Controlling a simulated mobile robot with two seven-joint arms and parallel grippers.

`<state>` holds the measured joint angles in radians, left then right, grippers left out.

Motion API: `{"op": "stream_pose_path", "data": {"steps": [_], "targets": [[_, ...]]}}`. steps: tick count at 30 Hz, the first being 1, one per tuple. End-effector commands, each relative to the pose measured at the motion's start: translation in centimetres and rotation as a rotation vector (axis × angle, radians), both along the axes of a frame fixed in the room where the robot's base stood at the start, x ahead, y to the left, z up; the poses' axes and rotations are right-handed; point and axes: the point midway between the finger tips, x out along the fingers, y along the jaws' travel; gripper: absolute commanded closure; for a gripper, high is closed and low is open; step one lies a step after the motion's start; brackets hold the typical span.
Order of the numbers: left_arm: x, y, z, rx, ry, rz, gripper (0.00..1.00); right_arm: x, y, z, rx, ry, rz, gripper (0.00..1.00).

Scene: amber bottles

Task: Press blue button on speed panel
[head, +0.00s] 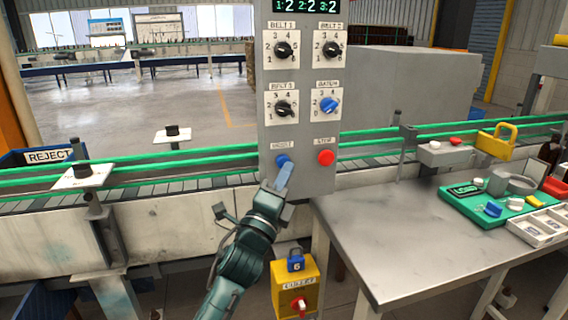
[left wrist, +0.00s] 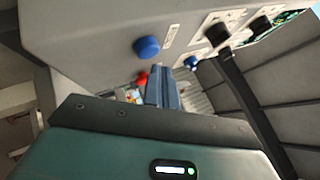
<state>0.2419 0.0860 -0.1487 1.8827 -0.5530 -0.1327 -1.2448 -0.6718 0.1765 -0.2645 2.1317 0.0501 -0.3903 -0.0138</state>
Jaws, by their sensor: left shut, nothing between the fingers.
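The grey speed panel (head: 304,110) stands upright in the middle of the head view. It has dials, a display reading 1:2 2:2 3:2, a blue button (head: 282,160) at lower left and a red STOP button (head: 325,157) to its right. My left gripper (head: 284,178) is shut and empty, with its tips just below the blue button in the head view. In the left wrist view the blue button (left wrist: 147,47) shows clear of the fingers (left wrist: 161,90), above and left of them. I cannot tell from the head view whether the tips touch the panel. My right gripper is not in view.
A conveyor with green rails (head: 170,164) runs behind the panel. A steel table (head: 395,245) stands at right with a green scale (head: 470,205) and a white tray (head: 535,228). A REJECT bin (head: 48,157) is at left.

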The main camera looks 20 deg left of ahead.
Motion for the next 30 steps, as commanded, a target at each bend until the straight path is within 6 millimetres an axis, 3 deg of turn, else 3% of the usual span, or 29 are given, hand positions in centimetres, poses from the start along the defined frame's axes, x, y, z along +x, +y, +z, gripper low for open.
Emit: {"op": "stream_pose_path", "data": {"steps": [30], "targets": [[0.90, 0.61, 0.01, 0.000, 0.000, 0.000, 1.00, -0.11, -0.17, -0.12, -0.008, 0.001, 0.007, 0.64]]}}
